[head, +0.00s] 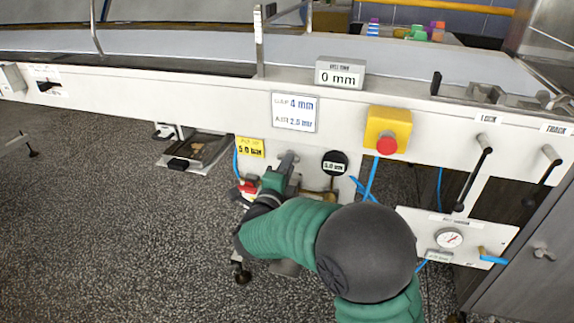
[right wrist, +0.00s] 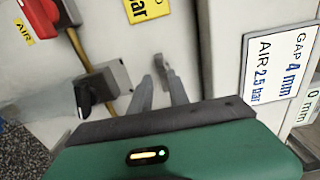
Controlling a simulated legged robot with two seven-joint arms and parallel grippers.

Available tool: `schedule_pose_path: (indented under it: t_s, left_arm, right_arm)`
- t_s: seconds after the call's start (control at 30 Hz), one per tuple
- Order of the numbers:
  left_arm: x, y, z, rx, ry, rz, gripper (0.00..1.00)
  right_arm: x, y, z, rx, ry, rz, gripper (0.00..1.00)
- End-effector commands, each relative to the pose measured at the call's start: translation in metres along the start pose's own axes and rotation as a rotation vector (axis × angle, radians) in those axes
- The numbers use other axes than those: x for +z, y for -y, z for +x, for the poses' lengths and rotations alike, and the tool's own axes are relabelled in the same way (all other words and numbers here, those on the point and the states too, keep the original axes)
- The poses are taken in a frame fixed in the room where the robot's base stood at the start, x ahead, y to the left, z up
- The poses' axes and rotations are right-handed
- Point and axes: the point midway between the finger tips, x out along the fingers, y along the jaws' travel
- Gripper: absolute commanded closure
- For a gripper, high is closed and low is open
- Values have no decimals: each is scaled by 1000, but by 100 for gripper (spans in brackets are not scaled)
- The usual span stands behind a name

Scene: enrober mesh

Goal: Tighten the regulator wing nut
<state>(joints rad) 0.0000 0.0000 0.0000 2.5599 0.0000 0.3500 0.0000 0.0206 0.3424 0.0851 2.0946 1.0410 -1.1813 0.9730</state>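My right gripper (head: 277,179) is in front of the machine's lower front panel, below the gap and air label. In the right wrist view its two grey fingers (right wrist: 161,84) stand apart, pointing at the panel. A small grey metal piece (right wrist: 162,62), which looks like the wing nut, shows at the fingertips, close to the right-hand finger. I cannot tell whether they touch. My left gripper is not in view.
A red valve handle (right wrist: 38,14) marked AIR and a black knob (right wrist: 95,91) on a grey box are beside the gripper. A black round gauge (head: 335,162), a red stop button (head: 386,144) and a white gauge panel (head: 485,240) with a blue lever are to the right.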

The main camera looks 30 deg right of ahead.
Motion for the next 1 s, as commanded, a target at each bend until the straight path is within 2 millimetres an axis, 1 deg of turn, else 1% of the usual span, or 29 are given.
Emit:
schedule_pose_path:
  t_s: [0.03, 0.1, 0.37, 0.47, 0.57, 0.67, 0.7, 0.9, 1.0]
  left_arm:
    - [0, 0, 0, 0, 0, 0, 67]
    - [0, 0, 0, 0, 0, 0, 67]
    - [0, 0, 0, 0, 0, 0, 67]
    - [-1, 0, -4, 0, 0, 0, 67]
    - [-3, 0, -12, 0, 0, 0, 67]
    - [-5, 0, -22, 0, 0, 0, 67]
    - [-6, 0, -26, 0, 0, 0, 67]
    - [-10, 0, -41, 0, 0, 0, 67]
    - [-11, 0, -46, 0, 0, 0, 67]
  right_arm:
    - [0, 0, 0, 0, -1, 0, 74]
    - [0, 0, 0, -2, -1, 0, 67]
    - [0, 3, 0, -6, 1, 1, 67]
    - [1, 5, -6, -7, 2, 2, 67]
    - [2, 7, -24, -7, 4, 0, 67]
    - [2, 8, -52, -6, 7, -1, 67]
    - [2, 8, -64, -5, 6, -3, 67]
    - [2, 5, -123, -4, 6, -2, 67]
    - [1, 4, -145, -5, 4, -2, 67]
